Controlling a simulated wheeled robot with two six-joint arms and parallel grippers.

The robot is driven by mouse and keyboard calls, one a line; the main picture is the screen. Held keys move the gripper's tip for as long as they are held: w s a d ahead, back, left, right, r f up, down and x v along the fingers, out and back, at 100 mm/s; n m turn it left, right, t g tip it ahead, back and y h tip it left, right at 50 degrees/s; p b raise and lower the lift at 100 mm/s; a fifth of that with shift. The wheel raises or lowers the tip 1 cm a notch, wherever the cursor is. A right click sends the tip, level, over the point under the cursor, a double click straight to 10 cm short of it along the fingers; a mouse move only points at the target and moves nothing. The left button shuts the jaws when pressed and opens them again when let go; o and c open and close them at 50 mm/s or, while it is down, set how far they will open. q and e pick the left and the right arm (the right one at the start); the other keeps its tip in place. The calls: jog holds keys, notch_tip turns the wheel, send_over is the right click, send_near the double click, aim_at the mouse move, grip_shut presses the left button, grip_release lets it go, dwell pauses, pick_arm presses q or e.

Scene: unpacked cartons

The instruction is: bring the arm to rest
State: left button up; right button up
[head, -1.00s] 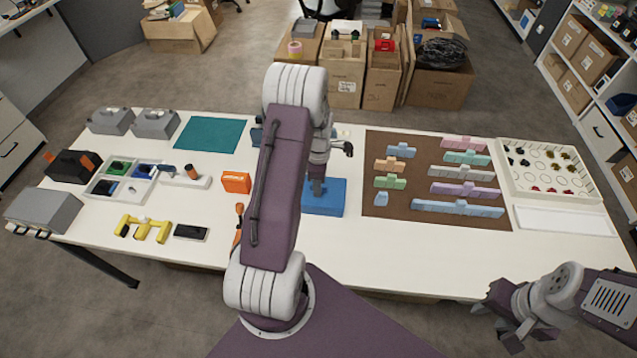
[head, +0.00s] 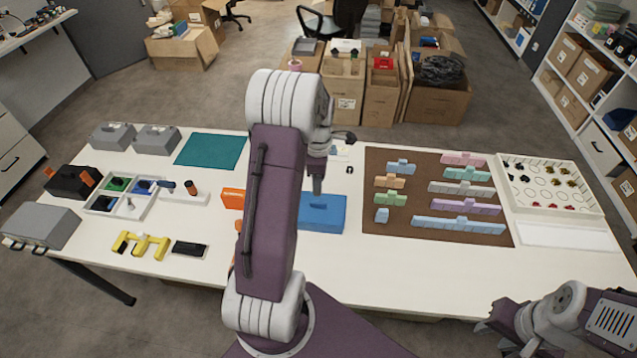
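My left arm rises from the bottom middle and bends over the table. Its gripper (head: 317,186) points down just above or at the back part of a blue box (head: 323,217). Its fingers look close together, but I cannot tell whether they are shut or touch the box. Nothing is clearly seen held in it. My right gripper (head: 496,333) is low at the bottom right, off the table's front edge. Its fingers look apart and empty.
A brown mat (head: 407,220) with pastel blocks lies right of the blue box, beside a white tray (head: 550,184). An orange box (head: 231,198) is partly behind my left arm. A yellow part (head: 141,244) and a black block (head: 189,248) lie front left. The table's front right is clear.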

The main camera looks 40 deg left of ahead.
dwell(0.3)
pick_arm(q)
jog(key=s+d+r+m+t, duration=0.15)
jog(key=d+r+m, duration=0.35)
jog(key=d, duration=0.7)
jog(key=s+d+f+m, duration=0.1)
jog(key=s+d+m, duration=0.1)
jog(key=s+m, duration=0.3)
jog(key=s+d+f+m, duration=0.1)
jog(key=s+d+m, duration=0.2)
jog(key=m, duration=1)
jog(key=s, duration=0.3)
jog(key=shift+s+f+m, duration=0.15)
jog(key=shift+f+m, duration=0.15)
jog(key=shift+f, duration=0.1)
